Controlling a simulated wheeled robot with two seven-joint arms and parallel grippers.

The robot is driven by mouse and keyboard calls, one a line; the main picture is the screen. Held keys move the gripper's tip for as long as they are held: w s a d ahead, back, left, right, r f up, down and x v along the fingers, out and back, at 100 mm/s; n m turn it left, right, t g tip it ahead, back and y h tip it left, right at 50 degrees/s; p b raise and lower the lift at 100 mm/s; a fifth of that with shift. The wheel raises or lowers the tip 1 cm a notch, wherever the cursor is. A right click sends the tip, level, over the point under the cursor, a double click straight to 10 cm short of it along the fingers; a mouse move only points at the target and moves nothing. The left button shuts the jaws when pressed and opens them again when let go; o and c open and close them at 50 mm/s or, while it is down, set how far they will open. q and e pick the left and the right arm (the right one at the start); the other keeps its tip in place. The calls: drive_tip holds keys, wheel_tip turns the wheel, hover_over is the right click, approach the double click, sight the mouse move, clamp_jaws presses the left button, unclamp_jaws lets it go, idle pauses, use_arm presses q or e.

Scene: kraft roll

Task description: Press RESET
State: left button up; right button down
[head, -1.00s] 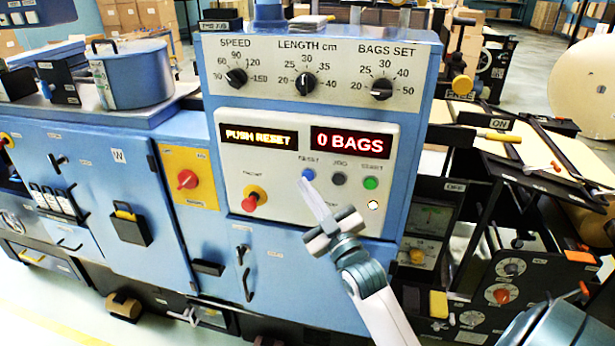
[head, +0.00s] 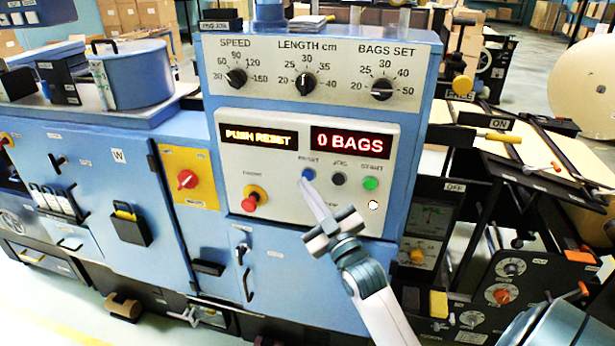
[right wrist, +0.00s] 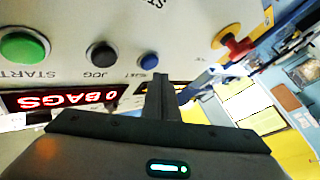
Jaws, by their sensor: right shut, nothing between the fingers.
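The blue RESET button (head: 308,174) sits on the white panel of the blue machine, left of the black JOG button (head: 339,179) and the green START button (head: 370,183). The display above it (head: 258,136) reads "PUSH RESET". My right gripper (head: 311,190) is shut and empty, its fingertips just below the RESET button in the head view. In the right wrist view the closed fingers (right wrist: 160,82) point at the blue button (right wrist: 149,61), with the tips close to it. I cannot tell whether they touch. My left gripper is not in view.
A red mushroom knob (head: 250,203) on a yellow base is left on the same panel. A second display (head: 351,140) reads "0 BAGS". Three dials (head: 306,84) are above. A black rack with boards (head: 500,170) stands to the right.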

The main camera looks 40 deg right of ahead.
drive_tip(key=shift+w+d, duration=0.55)
drive_tip(key=shift+d, duration=0.1)
idle(1.7)
drive_tip(key=shift+s+a+p, duration=0.1)
drive_tip(key=shift+a+p, duration=0.05)
drive_tip(key=shift+p, duration=0.15)
drive_tip(key=shift+s+a, duration=0.45)
drive_tip(key=shift+a, duration=0.05)
drive_tip(key=shift+p, duration=0.3)
drive_tip(key=s+a+p, duration=0.1)
drive_tip(key=s+a, duration=0.2)
drive_tip(key=shift+s+a, duration=0.1)
drive_tip(key=shift+a, duration=0.3)
drive_tip(key=shift+f, duration=0.1)
idle(0.8)
